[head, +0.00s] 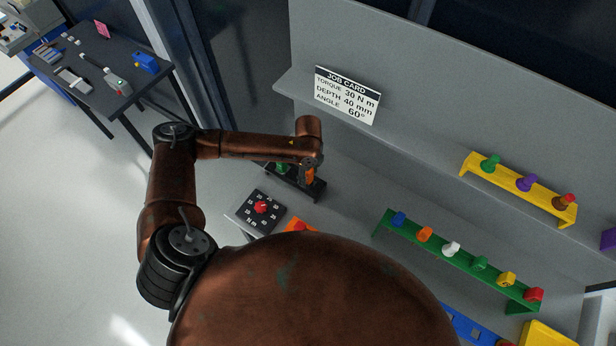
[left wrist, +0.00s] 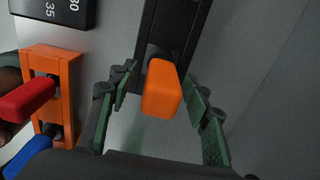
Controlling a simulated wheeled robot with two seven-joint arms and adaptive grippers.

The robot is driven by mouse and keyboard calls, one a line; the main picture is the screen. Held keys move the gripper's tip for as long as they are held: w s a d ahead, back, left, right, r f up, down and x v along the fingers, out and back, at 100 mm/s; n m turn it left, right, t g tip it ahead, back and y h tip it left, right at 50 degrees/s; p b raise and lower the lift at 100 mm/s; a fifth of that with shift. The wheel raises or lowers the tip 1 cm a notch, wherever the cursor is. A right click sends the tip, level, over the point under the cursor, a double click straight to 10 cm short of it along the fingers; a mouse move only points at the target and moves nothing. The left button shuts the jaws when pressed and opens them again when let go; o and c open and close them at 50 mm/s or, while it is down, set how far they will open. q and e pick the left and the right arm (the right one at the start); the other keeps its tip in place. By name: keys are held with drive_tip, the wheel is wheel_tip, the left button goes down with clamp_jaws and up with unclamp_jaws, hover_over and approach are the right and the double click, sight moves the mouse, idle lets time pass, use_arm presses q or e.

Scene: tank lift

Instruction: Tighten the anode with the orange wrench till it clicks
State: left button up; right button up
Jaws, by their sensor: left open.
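The orange handle (left wrist: 162,88), likely the orange wrench's, stands out from a dark rack (left wrist: 172,35) in the left wrist view. My left gripper (left wrist: 161,92) is open, with one green-padded finger on each side of the handle and visible gaps between. In the head view, the left arm reaches over the black rack (head: 312,190), where a bit of orange (head: 309,174) shows beneath the wrist. The rest of the tool is hidden. I cannot make out the anode in either view. My right gripper is not in view.
A dial box (head: 264,212) with a red knob stands beside the rack. An orange holder (left wrist: 68,68) carries red and blue handles. A job card (head: 347,95) reads 30 N m, 40 mm, 60°. Green (head: 455,262) and yellow (head: 500,185) racks of coloured pegs stand right.

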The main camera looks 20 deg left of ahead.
use_arm(q)
drive_tip(key=shift+w+f, duration=0.1)
drive_tip(key=shift+f, duration=0.85)
clamp_jaws()
